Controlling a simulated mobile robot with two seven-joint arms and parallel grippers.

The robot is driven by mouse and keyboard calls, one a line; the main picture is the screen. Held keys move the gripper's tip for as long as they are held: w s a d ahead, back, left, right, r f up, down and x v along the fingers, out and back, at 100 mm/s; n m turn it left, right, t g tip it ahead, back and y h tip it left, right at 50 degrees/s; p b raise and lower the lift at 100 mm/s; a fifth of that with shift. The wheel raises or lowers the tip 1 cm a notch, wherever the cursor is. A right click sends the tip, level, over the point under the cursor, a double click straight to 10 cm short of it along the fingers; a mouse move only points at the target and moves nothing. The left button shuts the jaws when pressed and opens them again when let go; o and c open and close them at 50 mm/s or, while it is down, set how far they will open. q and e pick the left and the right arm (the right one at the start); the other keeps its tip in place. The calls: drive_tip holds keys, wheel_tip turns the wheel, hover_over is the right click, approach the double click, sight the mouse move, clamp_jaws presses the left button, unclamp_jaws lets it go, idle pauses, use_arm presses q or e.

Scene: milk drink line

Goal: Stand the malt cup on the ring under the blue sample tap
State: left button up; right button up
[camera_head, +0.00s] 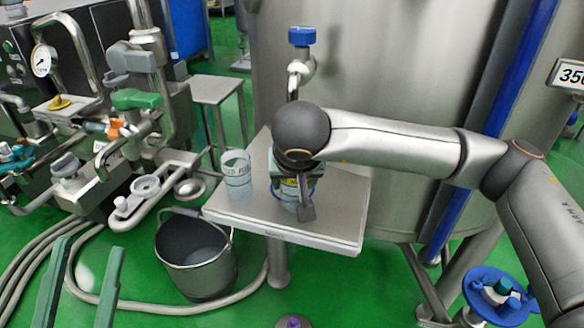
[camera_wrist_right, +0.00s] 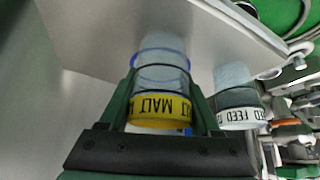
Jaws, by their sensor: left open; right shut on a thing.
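The malt cup (camera_wrist_right: 158,107) is clear, with a yellow MALT band. My right gripper (camera_wrist_right: 161,84) is shut on it, one green finger on each side. In the head view the right gripper (camera_head: 297,186) is over the small steel table, and the cup is mostly hidden behind it. A blue ring (camera_head: 276,193) shows around the cup's lower part; I cannot tell whether the cup rests on it. The blue sample tap (camera_head: 301,37) is on the tank above. My left gripper (camera_head: 90,246) is open and empty at lower left.
A clear FEED cup (camera_head: 237,178) stands on the steel table (camera_head: 225,212) just left of the malt cup; it also shows in the wrist view (camera_wrist_right: 237,96). A grey bucket (camera_head: 195,255) stands below. Pipes and valves crowd the left. The table's right side is bare.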

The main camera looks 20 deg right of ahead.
drive_tip(key=shift+w+d, duration=0.15)
drive_tip(key=shift+w, duration=0.5)
drive_tip(key=w, duration=0.3)
drive_tip(key=shift+w+d, duration=0.1)
drive_tip(key=shift+d, duration=0.25)
drive_tip(key=shift+w+d+f+b, duration=0.1)
drive_tip(key=shift+w+f+b, duration=0.05)
drive_tip(key=shift+w+b, duration=0.15)
drive_tip(key=shift+f, duration=0.2)
use_arm(q)
drive_tip(key=shift+s+r+m+h, duration=0.3)
drive_tip(key=shift+s+m+h, duration=0.25)
drive_tip(key=shift+h, duration=0.15)
use_arm(e)
drive_tip(key=shift+r, duration=0.1)
drive_tip(key=shift+s, duration=0.1)
